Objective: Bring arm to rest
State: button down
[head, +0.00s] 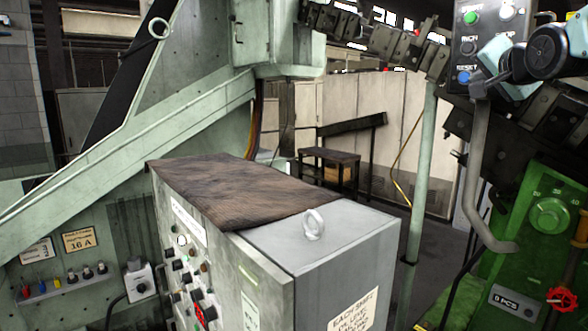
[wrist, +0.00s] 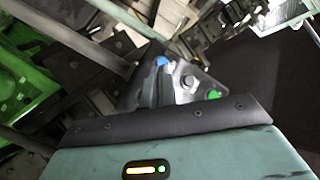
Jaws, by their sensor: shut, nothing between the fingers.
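My gripper (head: 478,90) is at the upper right of the head view, in front of the lower edge of a dark button panel (head: 466,48). Its teal and black wrist comes in from the right edge. In the wrist view the fingers (wrist: 166,76) are together and empty, pointing at the panel close to the blue RESET button (wrist: 160,61). I cannot tell whether the tips touch it.
A grey bent tube (head: 482,170) runs below the panel. A green machine (head: 540,185) with a dial stands at the right. A grey control cabinet (head: 340,245) with a brown mat (head: 225,185) fills the front middle. A pale green post (head: 418,190) stands between them.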

jog(key=s+a+f+n+g+y, duration=0.1)
jog(key=s+a+f+n+g, duration=0.3)
jog(key=f, duration=0.7)
jog(key=s+f+n+g, duration=0.1)
jog(key=s+f+g, duration=0.2)
jog(key=s+f, duration=0.5)
jog(key=s+a+f+n+g+y, duration=0.1)
jog(key=s+a+f+n+g, duration=0.15)
jog(key=f, duration=1.05)
jog(key=s+a+f+n+g, duration=0.25)
jog(key=s+f+g, duration=0.25)
jog(key=s+f, duration=0.5)
jog(key=s+a+f+n+g+b, duration=0.1)
jog(key=s+a+f+n+b, duration=0.2)
jog(key=s+a+b, duration=0.3)
jog(key=s+a+f+n+g+b, duration=0.1)
jog(key=s+a+f+n+b, duration=0.3)
jog(key=s+a, duration=0.4)
jog(key=a+n+b, duration=0.1)
jog(key=a+b, duration=0.1)
jog(key=a, duration=0.1)
jog(key=shift+f+y, duration=0.3)
jog(key=shift+w, duration=0.1)
